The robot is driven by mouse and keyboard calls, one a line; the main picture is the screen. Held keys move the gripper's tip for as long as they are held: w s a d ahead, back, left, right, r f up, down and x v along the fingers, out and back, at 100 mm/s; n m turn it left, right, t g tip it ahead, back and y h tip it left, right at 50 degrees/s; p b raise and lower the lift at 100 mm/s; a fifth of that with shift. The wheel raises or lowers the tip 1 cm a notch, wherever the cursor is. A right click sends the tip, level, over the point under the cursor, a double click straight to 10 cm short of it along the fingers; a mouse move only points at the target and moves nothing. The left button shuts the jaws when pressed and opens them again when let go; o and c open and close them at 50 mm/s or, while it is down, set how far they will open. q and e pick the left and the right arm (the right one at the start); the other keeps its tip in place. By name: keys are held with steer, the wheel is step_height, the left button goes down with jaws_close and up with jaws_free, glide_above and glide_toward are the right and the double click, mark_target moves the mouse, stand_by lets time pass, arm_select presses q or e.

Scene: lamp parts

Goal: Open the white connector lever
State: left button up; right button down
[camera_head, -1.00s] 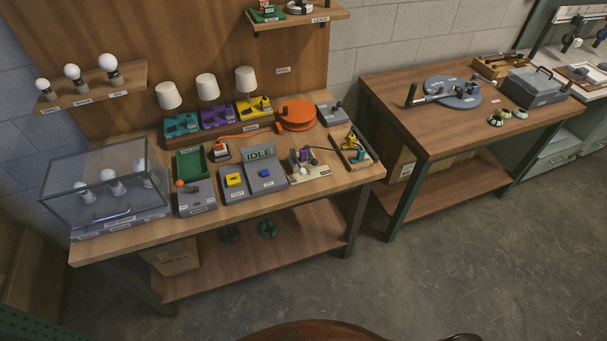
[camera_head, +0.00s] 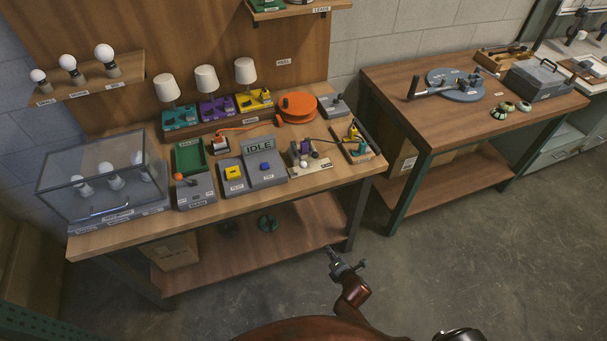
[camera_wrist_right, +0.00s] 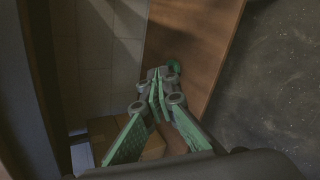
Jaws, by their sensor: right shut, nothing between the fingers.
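A small fixture on a pale wooden base (camera_head: 312,169) stands at the front right of the left bench. It carries a purple block (camera_head: 304,146) and a small white part (camera_head: 303,162). The white connector lever is too small to make out with certainty. My right gripper (camera_head: 334,256) is in front of the bench, below the bench top and well apart from the fixture. Its green-padded fingers (camera_wrist_right: 158,78) are shut and empty in the wrist view, with the lower shelf beyond them. My left gripper is out of view.
A grey box with a blue button and an IDLE sign (camera_head: 259,147) stands left of the fixture. A wooden tray with a yellow part (camera_head: 366,155) is right of it. The lower shelf (camera_head: 290,250) holds a cardboard box (camera_head: 172,252). The floor in front is clear.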

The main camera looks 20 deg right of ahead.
steer(key=w+a+r+n+t, duration=0.1)
steer(key=w+r+n+t, duration=0.15)
steer(key=r, duration=0.45)
steer(key=w+a+r+n+t, duration=0.1)
steer(key=w+r+n, duration=0.25)
steer(key=r, duration=0.35)
steer(key=n+t, duration=0.3)
steer(key=n, duration=0.3)
glide_toward(304, 178)
step_height(304, 178, up, 3)
steer(key=shift+s+d+r+y+b, duration=0.1)
steer(key=shift+r+y+b, duration=0.05)
steer(key=shift+y+b, duration=0.25)
steer(key=w, duration=0.6)
steer(key=w+b, duration=0.1)
steer(key=w, duration=0.3)
steer(key=shift+a, duration=0.25)
